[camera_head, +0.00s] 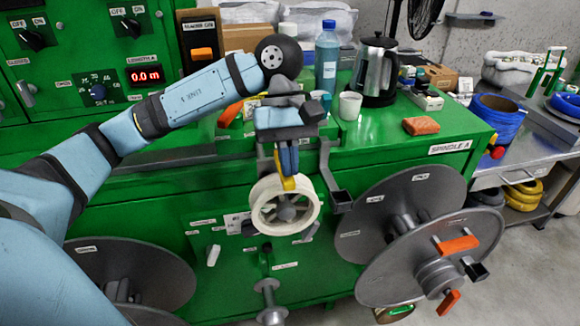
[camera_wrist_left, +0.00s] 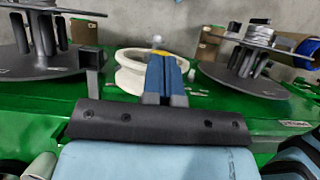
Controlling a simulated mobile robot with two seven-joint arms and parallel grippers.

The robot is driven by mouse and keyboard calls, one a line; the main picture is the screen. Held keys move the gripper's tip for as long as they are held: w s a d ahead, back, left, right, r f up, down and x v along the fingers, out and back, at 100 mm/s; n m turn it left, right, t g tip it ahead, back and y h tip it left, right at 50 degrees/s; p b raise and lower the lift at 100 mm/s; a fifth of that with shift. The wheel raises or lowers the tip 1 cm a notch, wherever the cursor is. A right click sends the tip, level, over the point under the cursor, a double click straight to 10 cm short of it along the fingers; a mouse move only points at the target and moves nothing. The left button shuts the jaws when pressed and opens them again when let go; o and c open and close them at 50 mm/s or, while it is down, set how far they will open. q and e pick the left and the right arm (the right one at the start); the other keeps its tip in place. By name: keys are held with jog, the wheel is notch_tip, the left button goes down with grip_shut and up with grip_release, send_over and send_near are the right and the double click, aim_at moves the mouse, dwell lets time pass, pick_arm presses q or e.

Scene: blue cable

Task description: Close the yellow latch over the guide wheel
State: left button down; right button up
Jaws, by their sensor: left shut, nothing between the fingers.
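The off-white guide wheel (camera_head: 258,196) stands on the front of the green machine, below my left gripper. In the left wrist view the wheel (camera_wrist_left: 130,74) is just beyond the fingers. The yellow latch (camera_head: 288,184) shows as a small piece at the wheel's upper edge, right under the fingertips. Only a bit of the latch (camera_wrist_left: 158,52) shows past the fingertips in the wrist view. My left gripper (camera_head: 287,172) points down, shut with nothing between its blue fingers (camera_wrist_left: 165,62). Whether the fingertips touch the latch I cannot tell. My right gripper is not in view.
A dark bracket (camera_head: 341,197) hangs right of the wheel. Large grey spools (camera_head: 405,215) stand at the right. A kettle (camera_head: 376,75), a blue bottle (camera_head: 327,60), a white cup (camera_head: 350,105) and an orange sponge (camera_head: 421,126) stand on the green top (camera_head: 385,140).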

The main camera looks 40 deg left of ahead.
pick_arm(q)
jog(key=shift+r, duration=0.4)
notch_tip(320, 180, up, 4)
jog(key=shift+f+p, duration=0.25)
jog(key=shift+p, duration=0.75)
jog(key=s+d+r, duration=0.2)
jog(key=d+r, duration=0.1)
jog(key=r, duration=0.6)
jog(key=shift+s, duration=0.35)
jog(key=shift+d+f, duration=0.1)
jog(key=shift+f, duration=0.05)
